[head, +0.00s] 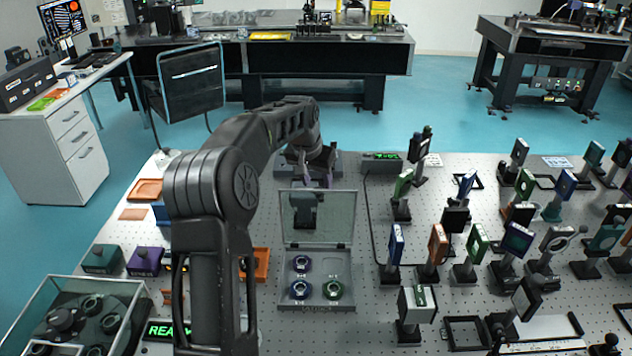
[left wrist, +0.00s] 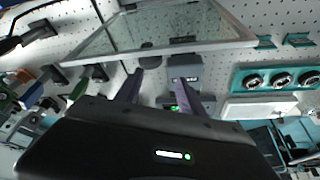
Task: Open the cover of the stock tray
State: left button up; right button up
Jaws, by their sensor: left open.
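The stock tray (head: 346,291) is a shallow grey tray near the middle of the perforated table, holding three round mounts. Its clear, grey-framed cover (head: 318,193) stands raised at the tray's back edge, so the inside shows. The cover also shows in the left wrist view (left wrist: 160,40), large and beyond my fingers. My left gripper (head: 324,180) is above and behind the cover's top edge in the head view. In the left wrist view its two fingers (left wrist: 158,80) are apart with nothing seen between them. Whether they touch the cover is not clear. My right gripper is out of view.
Several optics on posts (head: 437,246) crowd the table to the tray's right. A glass-covered box (head: 135,290) with round mounts stands at the front left, near a lit green display (head: 168,330). Orange trays (head: 146,189) lie at the left. Bare table shows just right of the tray.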

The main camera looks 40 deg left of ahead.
pick_arm(q)
jog(key=b+v, duration=0.1)
jog(key=v, duration=0.6)
